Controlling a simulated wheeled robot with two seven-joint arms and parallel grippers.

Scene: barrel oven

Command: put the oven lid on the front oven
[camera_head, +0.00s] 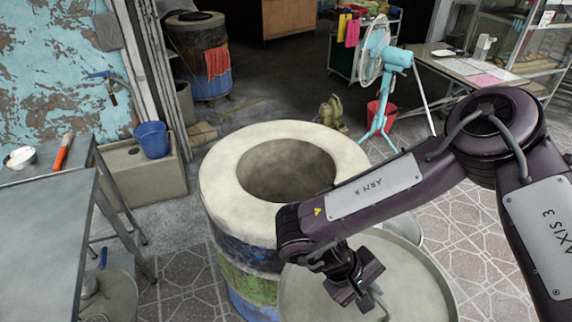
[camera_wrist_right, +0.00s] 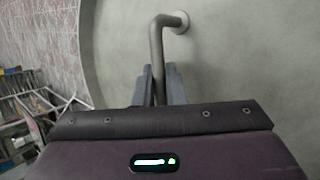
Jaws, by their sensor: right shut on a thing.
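The front oven (camera_head: 215,185) is a barrel with a thick pale rim and a painted side. Its round mouth is open and uncovered. The oven lid (camera_head: 420,285) is a large round grey metal disc at the lower right of the oven, overlapping its right side in the head view. My right gripper (camera_head: 368,290) is over the lid, shut on its bent handle. In the right wrist view the handle (camera_wrist_right: 157,60) rises between the fingers (camera_wrist_right: 158,85), and the lid's grey face (camera_wrist_right: 240,60) fills the background. Whether the lid touches the floor is hidden. My left gripper is not in view.
A metal table (camera_head: 45,220) stands at the left, with a red-handled tool (camera_head: 64,150) and a bowl on it. A blue bucket (camera_head: 152,139) sits on a concrete block behind. A turquoise fan (camera_head: 385,60) and a second barrel oven (camera_head: 200,60) stand farther back. Tiled floor is open at right.

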